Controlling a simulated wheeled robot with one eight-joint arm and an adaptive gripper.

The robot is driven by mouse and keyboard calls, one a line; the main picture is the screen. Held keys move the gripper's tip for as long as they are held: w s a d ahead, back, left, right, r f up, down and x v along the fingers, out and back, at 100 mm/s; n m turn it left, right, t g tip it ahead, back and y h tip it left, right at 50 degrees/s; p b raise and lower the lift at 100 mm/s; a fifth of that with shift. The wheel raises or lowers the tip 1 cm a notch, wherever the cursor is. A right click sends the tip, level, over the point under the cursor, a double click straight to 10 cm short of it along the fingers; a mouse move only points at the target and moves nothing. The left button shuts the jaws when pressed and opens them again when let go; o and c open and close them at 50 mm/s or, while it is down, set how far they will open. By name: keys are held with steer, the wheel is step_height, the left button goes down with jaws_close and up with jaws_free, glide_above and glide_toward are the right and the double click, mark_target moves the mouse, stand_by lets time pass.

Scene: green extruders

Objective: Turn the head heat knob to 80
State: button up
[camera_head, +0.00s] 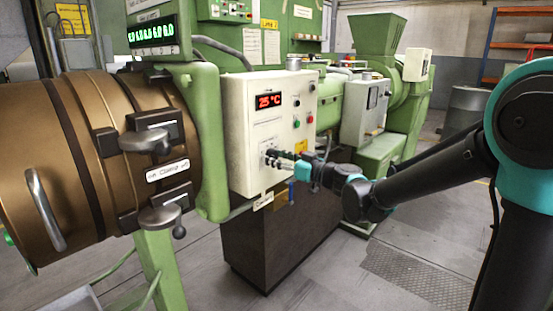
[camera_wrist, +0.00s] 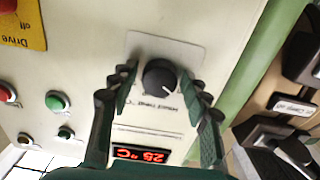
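The black round head heat knob (camera_wrist: 160,76) sits on a light plate on the control box, with a white pointer line toward its lower right in the wrist view. My gripper (camera_wrist: 161,70) has its two dark fingers apart, one on each side of the knob, with a small gap showing on both sides. The display (camera_wrist: 141,155) appears upside down there and reads 25 °C; it reads the same in the head view (camera_head: 268,100). In the head view my gripper (camera_head: 271,158) is at the front of the cream control box (camera_head: 240,125) and mostly hides the knob.
Green and red buttons (camera_wrist: 55,101) and a yellow drive label with a red switch (camera_wrist: 25,22) are on the same panel. A brown clamp drum (camera_head: 90,160) with protruding handles stands left of the box. Open floor (camera_head: 310,275) lies below the arm.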

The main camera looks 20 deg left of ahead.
steer(key=c, duration=0.8)
steer(key=shift+m, duration=0.4)
steer(key=m, duration=0.7)
steer(key=shift+m, duration=0.3)
steer(key=m, duration=0.3)
steer(key=shift+s+m, duration=0.1)
steer(key=shift+m, duration=2.1)
